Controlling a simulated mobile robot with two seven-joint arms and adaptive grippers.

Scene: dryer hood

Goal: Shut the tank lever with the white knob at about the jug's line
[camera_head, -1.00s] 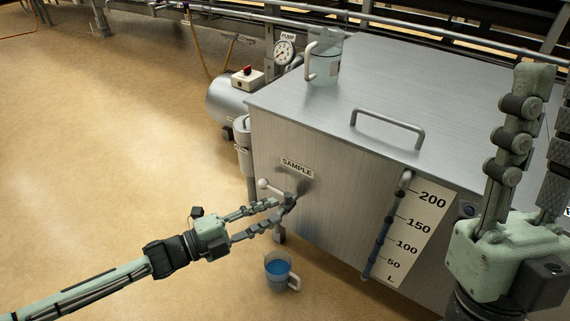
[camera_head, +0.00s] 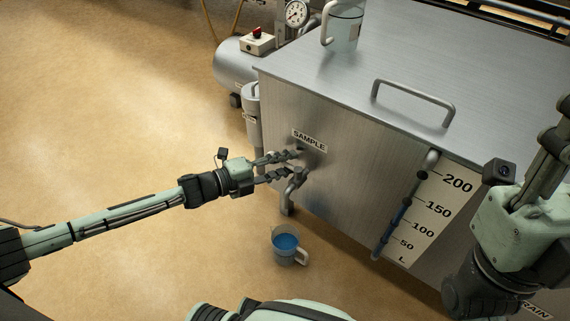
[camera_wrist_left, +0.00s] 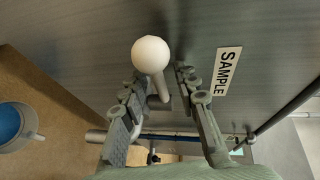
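The white knob (camera_wrist_left: 151,55) on the sample tap's lever shows in the left wrist view, near and between the fingertips of my left gripper (camera_wrist_left: 158,85). The fingers are apart; I cannot tell whether either touches the lever. In the head view the left gripper (camera_head: 298,163) is at the tap (camera_head: 293,183) under the SAMPLE label (camera_head: 309,141), and its fingers hide the knob. A jug (camera_head: 290,250) with blue liquid stands on the floor below the tap. My right gripper (camera_head: 548,145) is raised at the right edge, partly cut off.
The steel tank (camera_head: 350,140) fills the middle and right, with a lid handle (camera_head: 415,95) and a level gauge (camera_head: 405,210). Another clear jug (camera_head: 344,30) stands on its top. A compressor (camera_head: 235,65) stands behind left. The floor at left is clear.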

